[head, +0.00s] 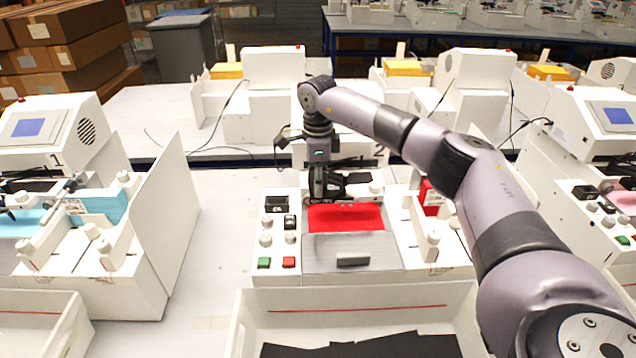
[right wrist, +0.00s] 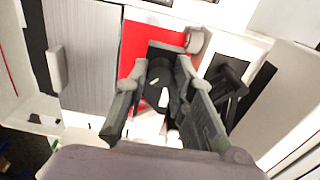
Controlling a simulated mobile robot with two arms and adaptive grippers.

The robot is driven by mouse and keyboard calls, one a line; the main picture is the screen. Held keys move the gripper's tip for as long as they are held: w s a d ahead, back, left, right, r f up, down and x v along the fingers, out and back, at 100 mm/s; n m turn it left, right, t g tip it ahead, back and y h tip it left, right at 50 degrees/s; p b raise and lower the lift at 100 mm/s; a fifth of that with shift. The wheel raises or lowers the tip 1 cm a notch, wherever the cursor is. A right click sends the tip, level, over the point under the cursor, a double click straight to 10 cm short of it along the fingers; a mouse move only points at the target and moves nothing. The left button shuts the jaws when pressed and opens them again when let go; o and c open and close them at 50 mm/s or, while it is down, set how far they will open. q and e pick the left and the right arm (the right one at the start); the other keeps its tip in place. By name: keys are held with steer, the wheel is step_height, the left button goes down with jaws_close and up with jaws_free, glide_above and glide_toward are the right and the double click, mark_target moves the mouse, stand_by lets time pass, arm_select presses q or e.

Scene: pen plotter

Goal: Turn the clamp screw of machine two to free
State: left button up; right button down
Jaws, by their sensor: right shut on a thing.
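Machine two (head: 300,262) is the white plotter in the middle of the head view, with a red sheet (head: 345,217) on its bed. My right gripper (head: 318,196) points down at the pen carriage, over the back left of the red sheet. In the right wrist view its fingers (right wrist: 160,72) are around a small dark part with a white mark (right wrist: 158,88), which seems to be the clamp screw. The fingers and shadow hide most of it, so its turn position cannot be read. My left gripper is in neither view.
Machine one (head: 133,262) stands to the left with a tall white side panel. A white bin (head: 258,308) with black sheets is in front of machine two. Another machine (head: 606,112) stands at the right. Bare table shows between machines one and two.

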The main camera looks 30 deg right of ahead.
steer(key=shift+w+r, duration=0.1)
stand_by(0.3)
steer(key=c, duration=1.4)
jaws_free()
steer(key=shift+o, duration=0.2)
step_height(320, 180, up, 12)
